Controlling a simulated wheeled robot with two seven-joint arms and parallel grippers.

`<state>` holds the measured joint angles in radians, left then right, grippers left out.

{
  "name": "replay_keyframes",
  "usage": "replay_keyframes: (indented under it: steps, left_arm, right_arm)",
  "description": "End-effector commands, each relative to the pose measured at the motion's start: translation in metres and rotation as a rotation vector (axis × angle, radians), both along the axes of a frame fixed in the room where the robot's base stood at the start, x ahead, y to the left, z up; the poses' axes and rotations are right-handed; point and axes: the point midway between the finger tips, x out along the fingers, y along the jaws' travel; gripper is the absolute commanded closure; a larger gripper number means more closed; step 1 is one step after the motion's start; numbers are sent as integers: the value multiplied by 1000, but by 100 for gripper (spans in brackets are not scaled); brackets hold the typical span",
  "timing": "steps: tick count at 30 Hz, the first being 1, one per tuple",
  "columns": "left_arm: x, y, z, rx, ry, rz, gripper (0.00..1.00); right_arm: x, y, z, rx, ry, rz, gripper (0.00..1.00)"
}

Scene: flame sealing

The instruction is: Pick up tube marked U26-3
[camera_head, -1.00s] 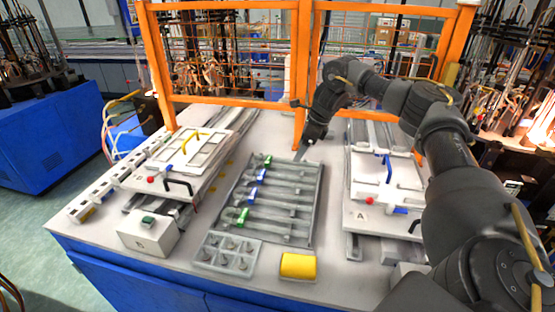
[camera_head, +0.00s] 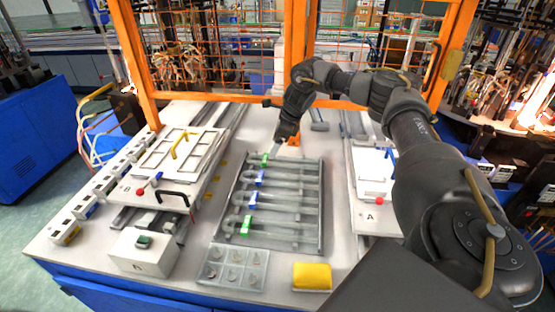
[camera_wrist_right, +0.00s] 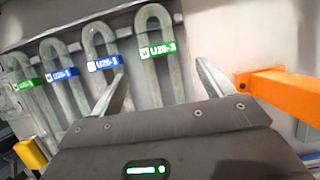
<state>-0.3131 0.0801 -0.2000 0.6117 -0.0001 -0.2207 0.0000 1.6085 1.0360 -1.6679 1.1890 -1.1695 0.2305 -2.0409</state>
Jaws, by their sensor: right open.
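The tube marked U26-3 (camera_wrist_right: 155,22) is a clear U-bent tube with a green label, lying in the grey rack (camera_head: 321,210). In the head view it is the farthest tube, with its green label (camera_head: 265,159) at the rack's back left. My right gripper (camera_wrist_right: 160,70) is open and empty. In the wrist view its two fingers appear on either side of this tube, a little short of the label; contact is not visible. In the head view the right gripper (camera_head: 279,147) is at the rack's back edge. My left gripper is not in view.
Other tubes with blue labels (camera_wrist_right: 102,64) and a green label (camera_head: 247,225) lie parallel in the rack. An orange fence post (camera_wrist_right: 285,88) stands close to the gripper. White fixtures (camera_head: 160,180) flank the rack. A yellow block (camera_head: 312,276) sits in front.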

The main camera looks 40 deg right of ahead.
Motion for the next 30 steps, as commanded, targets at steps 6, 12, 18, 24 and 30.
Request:
replay_keyframes:
  steps: [6, 12, 18, 24, 30]
  left_arm:
    - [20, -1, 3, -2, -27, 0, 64]
    - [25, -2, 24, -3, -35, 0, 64]
    - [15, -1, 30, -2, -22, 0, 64]
    - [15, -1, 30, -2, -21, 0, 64]
    - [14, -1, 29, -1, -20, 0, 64]
  right_arm:
    - [3, 3, -6, 0, 0, 2, 20]
    - [11, 12, -24, -1, 5, 4, 20]
    - [19, 17, -48, 0, 2, 3, 20]
    - [20, 18, -53, 0, 0, 2, 20]
    - [20, 18, -52, 0, 0, 2, 36]
